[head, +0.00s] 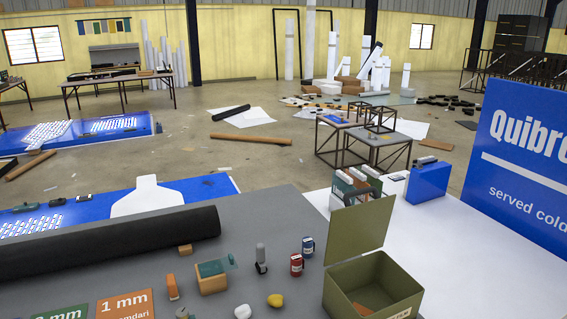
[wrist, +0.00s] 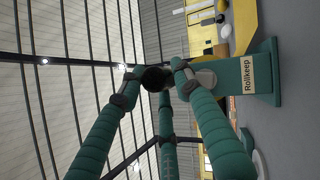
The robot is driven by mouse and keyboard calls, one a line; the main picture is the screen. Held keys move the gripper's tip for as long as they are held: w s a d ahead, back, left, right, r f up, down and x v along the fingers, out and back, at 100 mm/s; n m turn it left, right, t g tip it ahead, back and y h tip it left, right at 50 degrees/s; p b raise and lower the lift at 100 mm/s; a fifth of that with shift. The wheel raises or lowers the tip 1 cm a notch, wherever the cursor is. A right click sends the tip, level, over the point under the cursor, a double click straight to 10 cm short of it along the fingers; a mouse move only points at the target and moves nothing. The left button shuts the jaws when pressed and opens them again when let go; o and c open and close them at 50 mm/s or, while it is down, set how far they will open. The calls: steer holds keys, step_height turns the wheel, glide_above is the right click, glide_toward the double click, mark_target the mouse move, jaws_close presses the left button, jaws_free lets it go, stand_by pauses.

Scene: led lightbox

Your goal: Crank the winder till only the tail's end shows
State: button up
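A teal winder (wrist: 262,95) labelled "Rollkeep" stands at the right of the wrist view, which is turned on its side. A grey round part (wrist: 206,78) sticks out from it toward a dark round knob-like end (wrist: 156,79). My gripper (wrist: 154,76) has its two teal fingers on either side of that dark end. Whether the fingertips press on it cannot be told. No tail is clearly visible. My gripper does not show in the head view.
An open olive box (head: 372,287) with a raised lid stands at the table's front right. Red (head: 297,264) and blue (head: 308,246) cans, a dark-topped grey cylinder (head: 261,257) and a yellow lump (head: 275,300) stand nearby. A long black roll (head: 110,243) lies on the left.

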steer(key=c, duration=0.6)
steer(key=shift+w+d+f, duration=0.1)
steer(key=shift+w+d, duration=0.1)
steer(key=shift+d, duration=0.35)
steer(key=shift+w+d+f, duration=0.1)
steer(key=shift+w+d, duration=0.1)
steer(key=shift+d, duration=0.25)
steer(key=shift+w+d+f, duration=0.15)
steer(key=shift+d, duration=0.25)
